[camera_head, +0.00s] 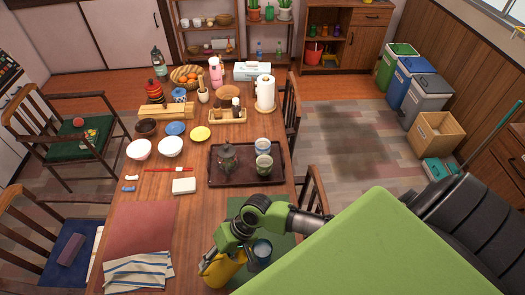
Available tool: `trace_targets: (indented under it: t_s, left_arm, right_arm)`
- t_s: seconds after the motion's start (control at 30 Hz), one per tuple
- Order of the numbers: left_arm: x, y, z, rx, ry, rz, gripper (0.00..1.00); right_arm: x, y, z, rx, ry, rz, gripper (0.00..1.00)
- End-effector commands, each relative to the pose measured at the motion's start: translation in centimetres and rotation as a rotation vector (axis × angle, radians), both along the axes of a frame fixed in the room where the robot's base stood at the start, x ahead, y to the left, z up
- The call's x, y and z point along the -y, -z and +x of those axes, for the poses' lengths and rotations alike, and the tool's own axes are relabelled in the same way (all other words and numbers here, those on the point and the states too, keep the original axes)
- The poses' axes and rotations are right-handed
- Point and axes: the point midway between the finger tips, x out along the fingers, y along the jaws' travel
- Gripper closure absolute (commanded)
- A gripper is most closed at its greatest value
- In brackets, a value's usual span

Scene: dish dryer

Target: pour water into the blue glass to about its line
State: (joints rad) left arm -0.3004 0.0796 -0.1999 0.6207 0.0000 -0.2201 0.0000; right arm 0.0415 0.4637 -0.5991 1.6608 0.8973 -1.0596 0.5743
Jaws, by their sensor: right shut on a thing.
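A yellow pitcher (222,272) is at the bottom middle of the head view, near the front edge of the table. My right gripper (226,248) is shut on it and covers its upper part. The blue glass (262,252) is just right of the pitcher, over the dark green mat (284,248), partly behind my right arm. The gap between pitcher and glass is very small; I cannot tell whether they touch. The pitcher's tilt, the water level and the glass's line are not clear. My left gripper is not in view.
A dark tray (218,180) with a teapot (228,160) and two cups lies behind the glass. A red mat (140,228) and striped cloth (140,272) lie to the left. Bowls, a paper towel roll (265,92) and other items fill the table's far part.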

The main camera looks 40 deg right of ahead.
Motion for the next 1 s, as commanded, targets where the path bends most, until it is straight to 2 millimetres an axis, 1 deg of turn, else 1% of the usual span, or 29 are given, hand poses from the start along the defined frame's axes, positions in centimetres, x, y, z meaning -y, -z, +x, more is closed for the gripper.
trace_targets:
  t_s: [0.03, 0.27, 0.5, 0.7, 0.83, 1.0]
  left_arm:
    - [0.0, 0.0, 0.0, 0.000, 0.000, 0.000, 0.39]
    - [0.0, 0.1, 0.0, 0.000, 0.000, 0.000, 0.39]
    - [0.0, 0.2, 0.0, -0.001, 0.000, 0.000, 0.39]
    - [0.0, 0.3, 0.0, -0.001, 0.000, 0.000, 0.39]
    - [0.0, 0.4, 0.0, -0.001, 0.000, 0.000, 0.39]
    - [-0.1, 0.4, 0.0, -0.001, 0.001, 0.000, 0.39]
  right_arm:
    - [-0.6, -0.2, 0.3, 0.002, 0.000, -0.022, 1.00]
    - [-2.4, 0.2, 0.7, -0.022, 0.001, -0.169, 1.00]
    - [-4.3, 1.5, 1.0, -0.058, 0.001, -0.361, 1.00]
    - [-5.1, 2.6, 1.1, -0.081, 0.004, -0.495, 1.00]
    - [-5.2, 3.2, 1.1, -0.092, 0.003, -0.542, 1.00]
    - [-5.3, 3.4, 1.1, -0.097, 0.003, -0.572, 1.00]
